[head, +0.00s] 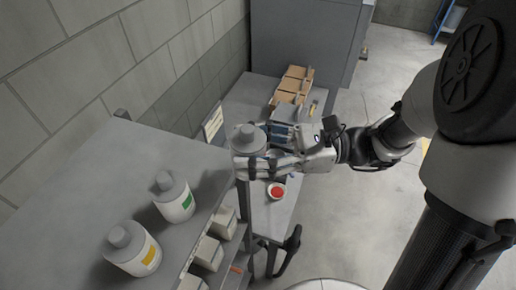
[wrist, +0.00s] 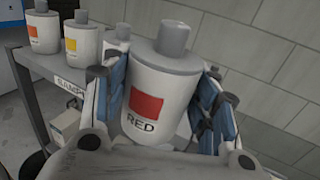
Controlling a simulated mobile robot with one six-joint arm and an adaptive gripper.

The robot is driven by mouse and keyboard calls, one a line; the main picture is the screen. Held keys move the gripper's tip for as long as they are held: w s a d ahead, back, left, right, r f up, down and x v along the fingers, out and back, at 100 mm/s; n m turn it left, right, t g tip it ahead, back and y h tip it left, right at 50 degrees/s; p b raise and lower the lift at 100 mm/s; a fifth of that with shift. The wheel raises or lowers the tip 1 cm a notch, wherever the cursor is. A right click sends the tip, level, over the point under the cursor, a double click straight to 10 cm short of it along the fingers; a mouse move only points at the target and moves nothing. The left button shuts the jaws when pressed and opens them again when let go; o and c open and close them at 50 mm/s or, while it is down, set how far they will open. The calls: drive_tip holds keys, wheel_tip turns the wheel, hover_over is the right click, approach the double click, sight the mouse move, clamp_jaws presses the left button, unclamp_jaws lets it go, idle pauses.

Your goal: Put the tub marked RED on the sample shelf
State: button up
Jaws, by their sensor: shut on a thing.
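The tub marked RED (wrist: 150,95) is white with a grey lid and a red square above the word RED. My gripper (wrist: 158,100) has a finger on each side of it and is shut on it. In the head view the tub (head: 248,139) is held upright at the far right corner of the sample shelf (head: 140,150); I cannot tell whether it touches the shelf. The shelf also shows in the wrist view, with a partly hidden label (wrist: 70,87) on its edge.
On the shelf stand a green-marked tub (head: 174,198) and a yellow-marked tub (head: 133,250). The wrist view adds an orange-red-marked tub (wrist: 43,33). Small white boxes (head: 208,252) sit below. A bench beyond holds cardboard boxes (head: 292,82) and a red-topped round item (head: 277,190).

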drive_tip(key=w+a, duration=0.1)
drive_tip(key=a, duration=0.2)
drive_tip(key=w+a+f+b, duration=0.1)
drive_tip(key=a, duration=0.2)
drive_tip(key=w+a+b, duration=0.1)
drive_tip(key=a, duration=0.2)
drive_tip(key=shift+w+a+f, duration=0.15)
drive_tip(key=shift+w+a, duration=0.05)
drive_tip(key=shift+w, duration=0.2)
drive_tip(key=shift+w+a+f+b, duration=0.25)
drive_tip(key=shift+a+f+b, duration=0.2)
drive_tip(key=shift+f, duration=0.3)
drive_tip(key=shift+f, duration=0.35)
drive_tip(key=o, duration=0.9)
